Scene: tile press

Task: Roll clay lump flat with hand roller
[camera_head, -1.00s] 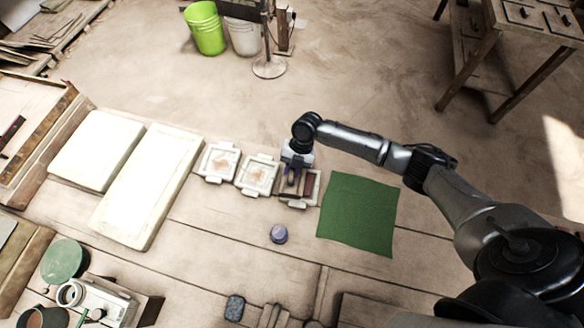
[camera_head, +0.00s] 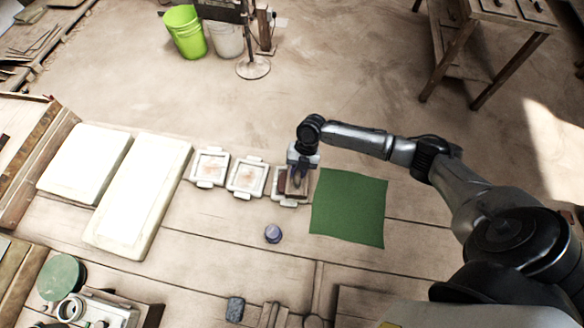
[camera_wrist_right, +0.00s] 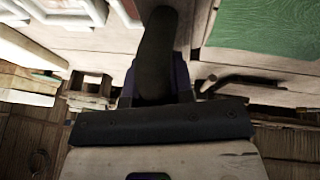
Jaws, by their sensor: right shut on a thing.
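My right gripper (camera_head: 297,180) is shut on a dark-handled tool. In the right wrist view its dark handle (camera_wrist_right: 158,50) rises between the fingers. I cannot tell for sure that this tool is the hand roller. In the head view the gripper is over the third of a row of white square frames (camera_head: 276,190) and partly hides it. A reddish-brown thing shows at the fingertips; whether it touches the frame is unclear. I cannot make out a clay lump. My left gripper is not in view.
A green cloth (camera_head: 348,207) lies right of the gripper. A small purple-topped jar (camera_head: 273,233) stands in front. Two white slabs (camera_head: 138,195) lie at left. Green and white buckets (camera_head: 187,35) stand on the floor beyond. The bench between jar and cloth is clear.

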